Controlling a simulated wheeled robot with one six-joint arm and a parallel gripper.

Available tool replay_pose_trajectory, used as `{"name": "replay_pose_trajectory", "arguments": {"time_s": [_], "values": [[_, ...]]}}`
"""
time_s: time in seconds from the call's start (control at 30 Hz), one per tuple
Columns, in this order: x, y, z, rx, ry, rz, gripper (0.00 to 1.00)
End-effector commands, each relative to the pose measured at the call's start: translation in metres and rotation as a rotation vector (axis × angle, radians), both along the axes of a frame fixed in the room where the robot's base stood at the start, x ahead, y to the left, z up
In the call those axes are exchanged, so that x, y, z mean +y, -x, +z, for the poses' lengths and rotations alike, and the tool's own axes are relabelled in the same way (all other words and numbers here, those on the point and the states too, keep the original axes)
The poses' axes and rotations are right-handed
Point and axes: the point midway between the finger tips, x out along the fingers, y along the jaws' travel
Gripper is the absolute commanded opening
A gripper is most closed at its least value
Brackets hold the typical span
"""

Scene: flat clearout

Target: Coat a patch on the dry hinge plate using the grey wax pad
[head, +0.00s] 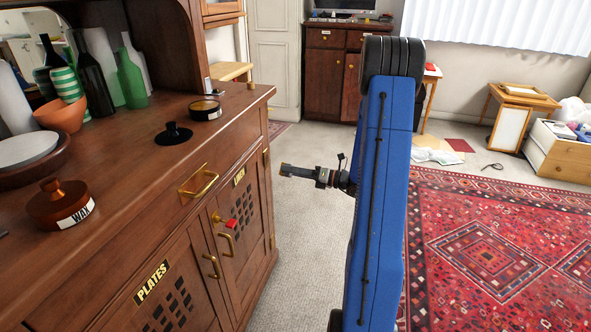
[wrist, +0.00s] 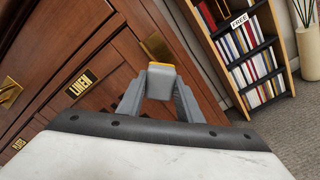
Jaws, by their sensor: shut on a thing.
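My gripper (head: 306,173) is shut on the grey wax pad (wrist: 160,83), out in front of the cabinet's right edge. In the head view the small pad (head: 285,170) points toward the cabinet. A yellow-gold strip shows at the pad's far edge in the wrist view; I cannot tell if it is wax or brass behind. Brass hinge plates sit on the cabinet's right edge, an upper one (head: 267,157) and a lower one (head: 272,241). I cannot tell which is dry, or whether the pad touches one. A wooden pot labelled WAX (head: 60,205) stands on the counter.
An open round tin (head: 205,109) and a black knobbed lid (head: 173,134) lie on the counter (head: 130,175), with bottles (head: 130,80) behind. A red tag (head: 231,223) is by the LINEN door handle. A bookshelf (wrist: 245,50) stands beyond the cabinet.

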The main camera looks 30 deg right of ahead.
Motion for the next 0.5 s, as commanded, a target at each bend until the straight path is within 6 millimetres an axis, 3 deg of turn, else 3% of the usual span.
{"name": "replay_pose_trajectory", "arguments": {"time_s": [0.5], "values": [[0.026,-0.034,0.0,0.001,-0.001,0.0,0.14]]}}
